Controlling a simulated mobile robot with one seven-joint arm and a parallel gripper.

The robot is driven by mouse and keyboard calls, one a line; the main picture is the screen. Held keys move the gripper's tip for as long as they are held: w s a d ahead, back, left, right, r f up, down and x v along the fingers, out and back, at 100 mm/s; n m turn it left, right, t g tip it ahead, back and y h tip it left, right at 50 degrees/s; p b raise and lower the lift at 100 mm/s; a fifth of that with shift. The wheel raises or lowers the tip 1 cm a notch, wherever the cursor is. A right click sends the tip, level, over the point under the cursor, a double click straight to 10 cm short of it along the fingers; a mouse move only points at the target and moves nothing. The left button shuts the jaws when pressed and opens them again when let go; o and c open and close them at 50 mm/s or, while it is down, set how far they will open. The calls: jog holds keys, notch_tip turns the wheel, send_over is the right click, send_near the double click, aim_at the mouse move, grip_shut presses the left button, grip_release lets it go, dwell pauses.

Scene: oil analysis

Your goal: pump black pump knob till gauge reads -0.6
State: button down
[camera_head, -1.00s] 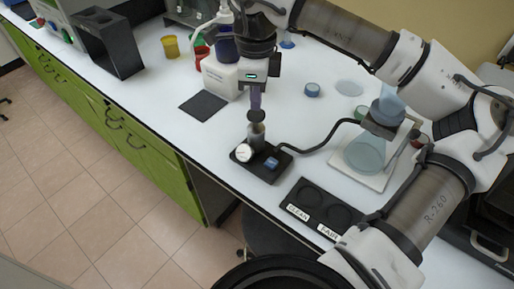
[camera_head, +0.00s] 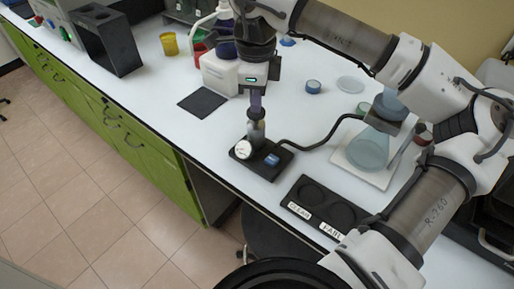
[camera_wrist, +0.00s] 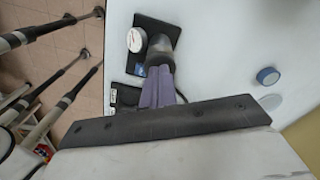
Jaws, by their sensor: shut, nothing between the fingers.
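The pump stands on a small black base plate (camera_head: 272,171) near the bench's front edge, with a grey cylinder (camera_head: 256,135) upright on it. A round white gauge (camera_head: 243,150) is at its left; its reading is too small to tell in either view, and it also shows in the wrist view (camera_wrist: 136,40). A blue part (camera_head: 271,160) sits at the front right. My gripper (camera_head: 256,112) points down directly over the cylinder with its purple fingers shut. In the wrist view the fingertips (camera_wrist: 158,74) meet the cylinder's top (camera_wrist: 160,50). The black knob is hidden beneath the fingertips.
A black hose (camera_head: 315,145) runs from the pump to a flask (camera_head: 368,148) on a pale tray. A black holder labelled CLEAN and FAIL (camera_head: 325,205) lies at front right. A white bottle (camera_head: 220,73) stands behind left, near a black mat (camera_head: 202,103).

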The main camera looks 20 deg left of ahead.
jog(key=shift+f+b, duration=0.6)
jog(key=shift+f, duration=0.25)
jog(key=shift+r, duration=0.15)
jog(key=shift+r+p, duration=1.2)
jog(key=shift+r, duration=0.7)
jog(key=shift+f, duration=0.1)
